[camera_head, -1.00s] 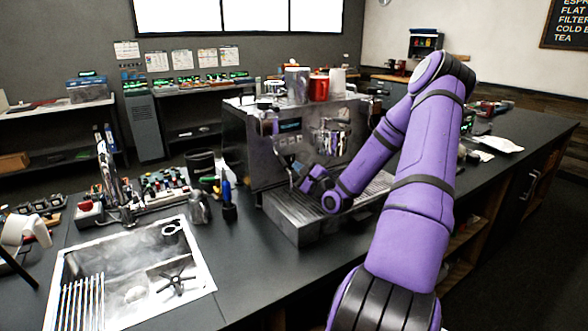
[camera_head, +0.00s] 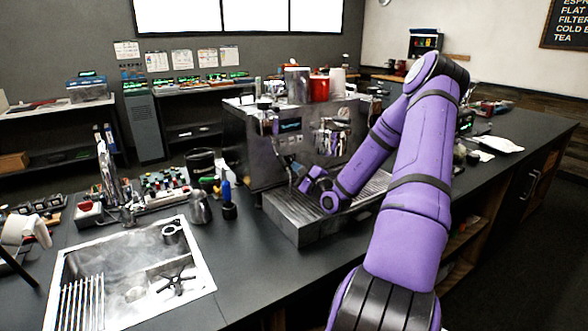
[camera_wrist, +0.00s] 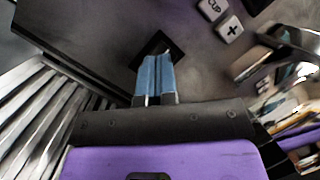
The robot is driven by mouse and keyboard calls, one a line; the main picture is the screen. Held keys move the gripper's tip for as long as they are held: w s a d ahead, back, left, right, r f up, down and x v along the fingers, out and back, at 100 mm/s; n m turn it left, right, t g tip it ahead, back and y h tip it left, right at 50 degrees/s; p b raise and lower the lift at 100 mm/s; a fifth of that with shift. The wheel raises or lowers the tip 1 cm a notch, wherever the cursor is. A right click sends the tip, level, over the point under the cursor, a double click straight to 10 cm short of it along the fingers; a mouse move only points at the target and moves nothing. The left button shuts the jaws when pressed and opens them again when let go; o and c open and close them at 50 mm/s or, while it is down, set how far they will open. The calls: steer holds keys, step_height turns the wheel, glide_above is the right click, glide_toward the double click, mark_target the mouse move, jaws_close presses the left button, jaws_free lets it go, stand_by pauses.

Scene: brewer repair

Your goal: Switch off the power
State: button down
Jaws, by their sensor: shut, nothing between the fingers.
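The brewer (camera_head: 262,150) is a grey metal espresso machine on the dark counter, with a small lit display and buttons on its front. My gripper (camera_head: 291,164) is low at the left part of that front, above the drip tray. In the wrist view my gripper's blue fingers (camera_wrist: 155,66) are shut together with nothing between them. Their tips are over a black square plate (camera_wrist: 151,48) on the metal panel, most likely the power switch. The fingers hide part of it, so I cannot tell its position or whether they touch.
The slatted drip tray (camera_wrist: 40,105) lies left in the wrist view. Pale buttons (camera_wrist: 229,29) and shiny metal parts (camera_wrist: 285,55) are at the right. Cups, including a red one (camera_head: 319,89), stand on top. A sink (camera_head: 130,272) and tools are at the left.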

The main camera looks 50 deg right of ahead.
steer(key=shift+w+d+f, duration=0.1)
steer(key=shift+w+f, duration=0.1)
steer(key=shift+w, duration=0.1)
stand_by(0.6)
steer(key=shift+s+r, duration=0.1)
steer(key=shift+s, duration=0.05)
steer(key=shift+s+a+r, duration=0.2)
steer(key=shift+s+r, duration=0.1)
steer(key=shift+s, duration=0.25)
stand_by(0.3)
steer(key=s, duration=0.1)
steer(key=s+r, duration=0.1)
steer(key=s+a+r, duration=0.1)
steer(key=s, duration=0.1)
steer(key=shift+s+r, duration=0.1)
steer(key=shift+r, duration=0.15)
stand_by(0.7)
